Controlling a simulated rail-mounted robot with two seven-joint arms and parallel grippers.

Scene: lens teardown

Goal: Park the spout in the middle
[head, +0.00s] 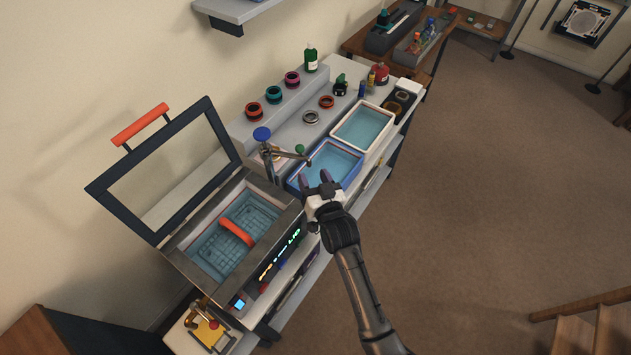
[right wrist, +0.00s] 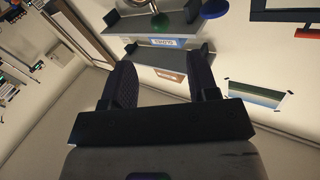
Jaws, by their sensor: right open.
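The metal spout (head: 292,154) comes from a tap post with a blue knob (head: 262,134) on top. It points right, and its tip is over the left part of a blue-rimmed basin (head: 345,183) of water. My right gripper (head: 325,178) is open and empty by the basin's front edge, to the right of and below the spout tip in the head view, apart from it. Its two dark fingers (right wrist: 165,85) are spread in the right wrist view, with nothing between them. My left gripper is not in view.
A white-rimmed basin (head: 388,128) stands beyond the blue-rimmed one. An open-lidded tank (head: 240,235) with a red-handled basket is at the near left. Lens rings (head: 274,95) and bottles stand along the back. The floor (head: 480,200) at right is clear.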

